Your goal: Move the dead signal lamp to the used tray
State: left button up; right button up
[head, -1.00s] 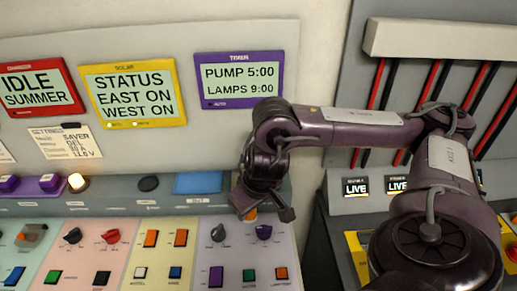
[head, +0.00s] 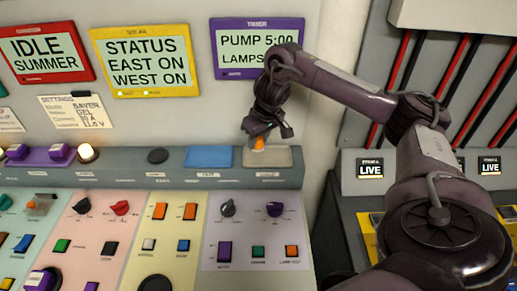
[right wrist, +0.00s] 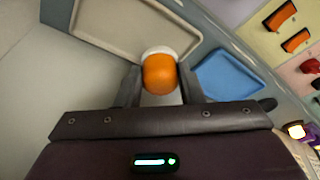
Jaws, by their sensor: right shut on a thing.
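My right gripper (head: 262,135) is shut on an orange lamp (head: 259,143) at the ledge's right end. In the right wrist view the lamp (right wrist: 160,75) is orange with a pale base, between the two fingers (right wrist: 160,88). A beige tray (head: 280,158) lies at the lamp in the head view; the right wrist view shows the tray (right wrist: 112,25) just beyond the lamp. A blue tray (head: 208,158) lies to its left and also shows in the right wrist view (right wrist: 228,78). I cannot read the tray labels. My left gripper is out of view.
Below is a coloured panel of knobs and buttons (head: 160,225). Screens hang above, including the purple-framed timer (head: 232,62), partly covered by my arm. Switchgear stands right.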

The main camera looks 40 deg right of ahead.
aim_at(258, 147)
notch_tip(258, 147, down, 3)
jog(key=shift+s+f+b, duration=0.1)
jog(key=shift+f+b, duration=0.1)
jog(key=shift+b, duration=0.75)
jog(key=shift+w+d+f, duration=0.1)
jog(key=shift+w+f, duration=0.1)
jog(key=shift+w, duration=0.05)
jog(key=o, duration=1)
jog(key=shift+f, duration=0.1)
jog(key=shift+r, duration=0.2)
jog(key=p+v, duration=0.7)
jog(key=v, duration=0.5)
jog(key=shift+s, duration=0.1)
